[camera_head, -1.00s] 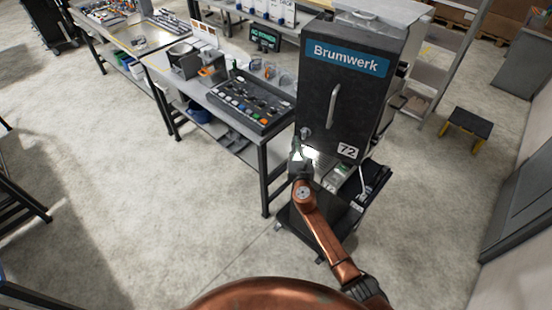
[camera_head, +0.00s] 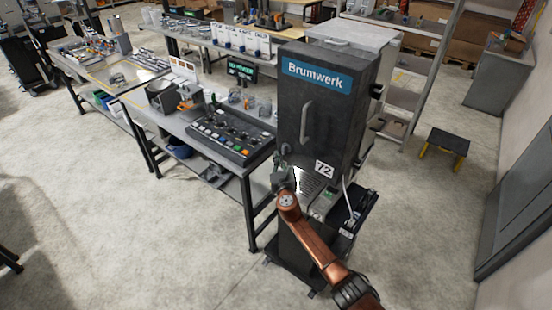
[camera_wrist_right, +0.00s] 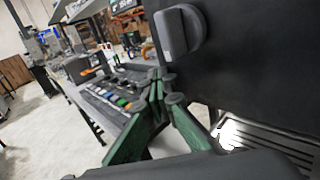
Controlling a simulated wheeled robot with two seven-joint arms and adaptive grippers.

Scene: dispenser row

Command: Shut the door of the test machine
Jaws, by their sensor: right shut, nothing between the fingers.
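The test machine (camera_head: 375,38) has a pale housing, with a dark door (camera_head: 330,128) at its front bearing a blue Brumwerk label, a vertical handle (camera_head: 307,122) and the number 72. I cannot tell how far the door stands from the housing. My right gripper (camera_head: 284,166) is shut and empty by the door's lower left corner. In the right wrist view, its green fingers (camera_wrist_right: 165,88) meet below a dark knob (camera_wrist_right: 180,32), close beside the black door panel (camera_wrist_right: 262,60). Contact is unclear. My left gripper is out of view.
A workbench with a button panel (camera_head: 232,132) stands close to the machine's left. A slatted tray (camera_head: 312,185) lies below the door. A black and yellow step stool (camera_head: 447,143) stands to the right. Floor (camera_head: 110,225) is clear at the front left.

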